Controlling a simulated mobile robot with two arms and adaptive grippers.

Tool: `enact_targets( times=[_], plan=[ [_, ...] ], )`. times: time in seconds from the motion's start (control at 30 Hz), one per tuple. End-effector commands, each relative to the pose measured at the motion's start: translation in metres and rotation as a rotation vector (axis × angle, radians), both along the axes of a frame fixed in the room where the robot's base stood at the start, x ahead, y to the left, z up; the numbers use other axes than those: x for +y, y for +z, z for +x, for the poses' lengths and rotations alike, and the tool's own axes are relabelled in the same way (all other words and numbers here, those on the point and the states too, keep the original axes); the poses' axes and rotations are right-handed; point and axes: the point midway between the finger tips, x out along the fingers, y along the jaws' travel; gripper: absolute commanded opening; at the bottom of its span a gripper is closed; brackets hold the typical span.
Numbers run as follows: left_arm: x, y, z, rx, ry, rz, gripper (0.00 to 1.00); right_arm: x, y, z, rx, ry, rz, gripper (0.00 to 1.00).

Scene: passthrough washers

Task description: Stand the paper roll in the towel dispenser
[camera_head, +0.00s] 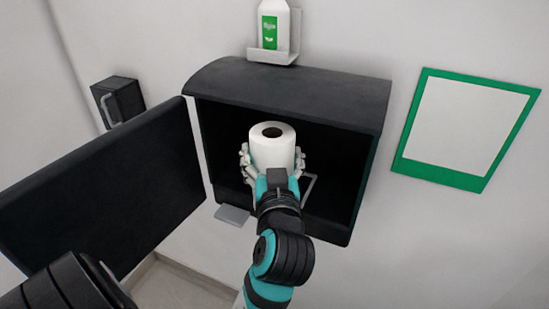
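A white paper roll (272,148) stands upright inside the open black towel dispenser (290,88), near the middle of its opening. My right gripper (272,160) is at the roll from the front, with its fingers along the left and right sides of the roll, holding it. I cannot see whether the roll's bottom touches the dispenser floor, because the gripper and wrist hide it. The dispenser's door (105,190) is swung open to the left. My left arm shows only as a dark part at the lower left; its gripper is out of view.
A white bottle with a green label (271,25) sits in a holder on the wall above the dispenser. A green-framed white board (465,130) hangs at the right. A small dark box with a handle (118,100) is on the wall behind the door.

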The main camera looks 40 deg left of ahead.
Motion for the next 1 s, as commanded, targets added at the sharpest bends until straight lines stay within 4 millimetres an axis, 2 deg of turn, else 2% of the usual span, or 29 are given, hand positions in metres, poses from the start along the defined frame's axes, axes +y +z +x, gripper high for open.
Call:
enact_targets(
  times=[0.17, 0.5, 0.57, 1.0],
  plan=[
    [0.001, 0.000, 0.004, -0.005, 0.004, 0.002, 0.32, 0.005, -0.006, 0.000, -0.001, -0.002, 0.006, 0.40],
    [0.008, -0.003, 0.030, -0.008, 0.004, 0.002, 0.32, 0.003, -0.036, -0.004, 0.006, -0.003, 0.004, 0.40],
    [0.009, 0.000, 0.036, -0.002, 0.003, 0.003, 0.32, 0.002, -0.030, -0.005, 0.008, -0.003, 0.003, 0.40],
    [0.018, -0.001, 0.074, -0.002, 0.004, 0.005, 0.32, -0.001, -0.029, -0.005, 0.007, -0.002, -0.001, 0.40]
  ],
)
